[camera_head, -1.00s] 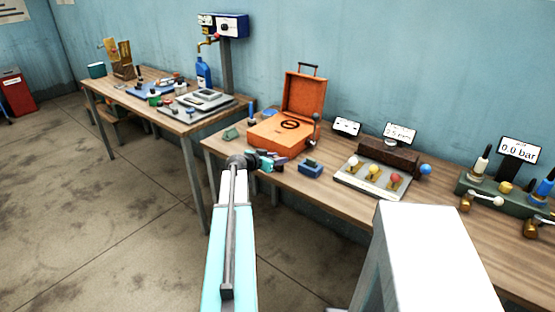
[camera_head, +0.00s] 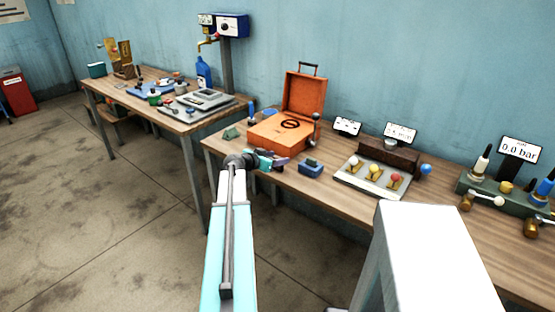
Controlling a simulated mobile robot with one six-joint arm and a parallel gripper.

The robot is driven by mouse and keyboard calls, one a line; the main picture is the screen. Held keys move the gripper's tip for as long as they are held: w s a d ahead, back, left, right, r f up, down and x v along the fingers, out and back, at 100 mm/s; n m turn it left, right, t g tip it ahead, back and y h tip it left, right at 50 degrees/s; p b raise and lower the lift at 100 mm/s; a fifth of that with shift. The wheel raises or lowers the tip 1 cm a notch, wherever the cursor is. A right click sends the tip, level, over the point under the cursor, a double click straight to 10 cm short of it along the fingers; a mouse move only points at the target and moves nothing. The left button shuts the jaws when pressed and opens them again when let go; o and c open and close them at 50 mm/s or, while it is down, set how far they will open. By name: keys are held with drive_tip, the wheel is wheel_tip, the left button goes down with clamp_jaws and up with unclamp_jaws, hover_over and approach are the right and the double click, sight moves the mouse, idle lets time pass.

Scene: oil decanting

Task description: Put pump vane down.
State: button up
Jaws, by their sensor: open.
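My gripper (camera_head: 268,158) is at the end of my teal arm, over the near edge of the right workbench, just in front of the orange case. Its jaws are open. A small dark purplish piece (camera_head: 281,163), possibly the pump vane, shows right at the fingertips, low over or on the bench top. It is too small to tell whether it touches the fingers or the wood.
The open orange case (camera_head: 283,133) stands behind my gripper. A small blue block (camera_head: 311,168) is to the right, then a plate with coloured knobs (camera_head: 372,179). A green piece (camera_head: 231,134) lies to the left. Bare wood (camera_head: 285,180) shows in front.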

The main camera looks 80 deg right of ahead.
drive_tip(key=b+v, duration=0.2)
drive_tip(key=v, duration=0.9)
drive_tip(key=shift+w+f, duration=0.1)
idle(0.5)
drive_tip(key=w+a+f+n+t+y, duration=0.1)
drive_tip(key=w+a+f+n+t, duration=0.15)
drive_tip(key=w+a+f, duration=0.55)
drive_tip(key=w+a+f+n+t+y, duration=0.15)
drive_tip(key=w+a+f+n, duration=0.3)
drive_tip(key=w+f, duration=0.55)
drive_tip(key=w+a+f+n+y, duration=0.2)
drive_tip(key=w+a+f+n, duration=0.15)
drive_tip(key=a+f, duration=0.6)
drive_tip(key=w+a+f+n+y, duration=0.2)
drive_tip(key=w+a+f, duration=0.35)
drive_tip(key=a, duration=0.65)
drive_tip(key=s+a+f+n+g+y, duration=0.1)
drive_tip(key=s+a+f+n, duration=0.3)
drive_tip(key=a, duration=0.7)
drive_tip(key=s+a+f+n+y, duration=0.1)
drive_tip(key=a+f+y, duration=0.1)
drive_tip(key=a+f, duration=0.6)
drive_tip(key=s+a+f+n+g+y, duration=0.1)
drive_tip(key=s+a+f+n, duration=0.15)
drive_tip(key=a, duration=1.05)
drive_tip(key=s+a+f+n+g+y, duration=0.1)
drive_tip(key=s+a+f+n, duration=0.2)
drive_tip(key=s+a, duration=0.3)
drive_tip(key=a, duration=0.2)
drive_tip(key=shift+s+a+n, duration=0.4)
